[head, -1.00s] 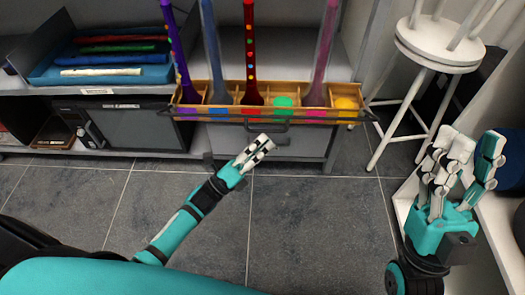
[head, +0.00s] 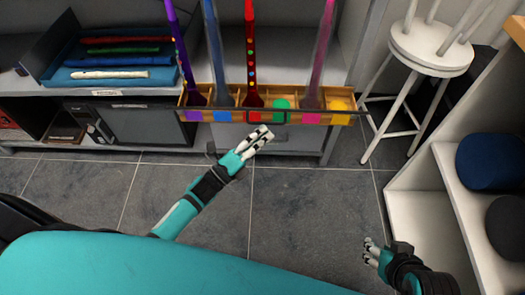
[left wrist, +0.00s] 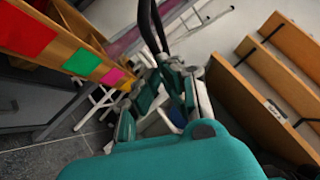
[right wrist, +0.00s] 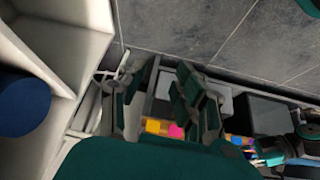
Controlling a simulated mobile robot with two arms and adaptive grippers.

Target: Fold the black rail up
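The black rail (head: 350,112) is a thin dark bar across the front of the wooden rack (head: 186,101), low at the level of its coloured squares. A black loop handle (head: 286,119) hangs at its middle. My left gripper (head: 264,133) is just below this handle, its fingers slightly apart. In the left wrist view a black curved bar (left wrist: 149,25), apparently the handle, reaches down to the tips of my left gripper (left wrist: 163,68); I cannot tell if they touch. My right gripper (head: 370,252) is low at the right, away from the rail. Its fingers are spread and empty in the right wrist view (right wrist: 155,90).
Tall coloured instruments, such as a red one (head: 250,60), stand in the rack. A white stool (head: 430,48) is to its right. A white shelf (head: 420,190) with dark blue round things is at the right. A blue tray (head: 62,77) with flutes is at the left. The floor is clear.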

